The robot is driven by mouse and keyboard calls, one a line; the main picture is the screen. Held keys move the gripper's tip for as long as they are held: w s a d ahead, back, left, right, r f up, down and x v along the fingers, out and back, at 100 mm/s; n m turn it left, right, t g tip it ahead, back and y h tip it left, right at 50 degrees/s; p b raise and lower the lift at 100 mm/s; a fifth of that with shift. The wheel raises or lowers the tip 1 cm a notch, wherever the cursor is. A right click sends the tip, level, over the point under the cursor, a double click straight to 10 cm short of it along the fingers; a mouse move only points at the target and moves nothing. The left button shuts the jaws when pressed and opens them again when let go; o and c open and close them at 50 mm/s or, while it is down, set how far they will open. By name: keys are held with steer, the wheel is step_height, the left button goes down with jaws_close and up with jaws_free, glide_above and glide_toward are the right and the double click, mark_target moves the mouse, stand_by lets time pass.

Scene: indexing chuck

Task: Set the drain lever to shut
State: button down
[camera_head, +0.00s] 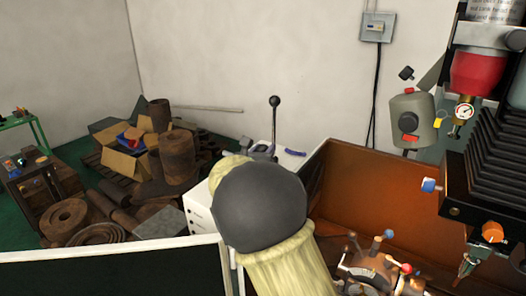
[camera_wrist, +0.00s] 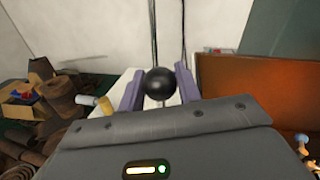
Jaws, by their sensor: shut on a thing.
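A tall lever with a round black knob (camera_head: 275,101) stands upright above a white cabinet (camera_head: 199,215). No marking on it is readable, so I cannot tell its set position. My gripper (camera_head: 264,151) is at the lever's shaft below the knob, mostly behind my own arm in the head view. In the wrist view the black knob (camera_wrist: 160,82) shows between my two purple fingers (camera_wrist: 160,92), which are shut on the lever. The lever's base is hidden by my arm and gripper.
An orange-brown tray (camera_head: 335,165) lies right of the cabinet. A machine with small coloured knobs (camera_head: 375,268) stands in it. A black bellows machine part (camera_head: 490,150) rises at the right. Rusty scrap (camera_head: 170,160) lies on the left floor. A wall switch box (camera_head: 377,27) hangs behind.

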steer(key=shift+f+b, duration=2.8)
steer(key=shift+b, duration=0.1)
steer(key=c, duration=1)
jaws_free()
steer(key=shift+c, duration=0.2)
steer(key=shift+s+r, duration=0.1)
steer(key=b+v, duration=0.4)
steer(key=v, duration=1.3)
steer(key=shift+s+a, duration=0.1)
steer(key=shift+s, duration=0.05)
